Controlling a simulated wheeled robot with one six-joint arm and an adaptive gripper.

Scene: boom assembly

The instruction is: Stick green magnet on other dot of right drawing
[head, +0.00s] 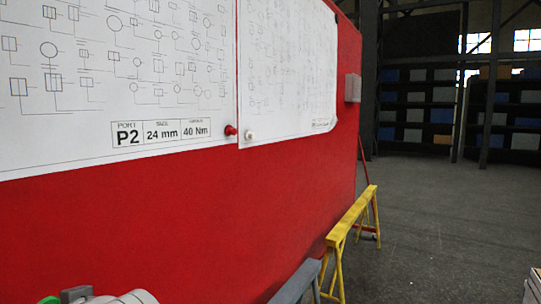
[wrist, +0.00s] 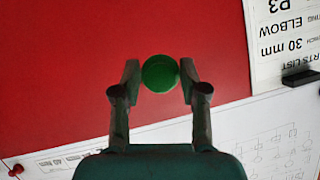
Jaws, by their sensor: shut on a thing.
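My gripper (wrist: 158,80) is shut on a round green magnet (wrist: 160,73), held between its fingertips in front of the red board. Part of my gripper also shows at the bottom left of the head view, with a bit of green beside it. The right drawing (head: 290,75) hangs on the red board (head: 200,220); its lower right corner looks slightly curled. A white round piece (head: 250,135) sits at its lower left corner. No dot is clearly visible at its lower right corner. Its top is out of view.
The left drawing (head: 70,80), marked P2, has a red magnet (head: 230,130) at its lower right corner. A parts sheet (wrist: 285,40) with a black clip (wrist: 300,78) shows in the wrist view.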

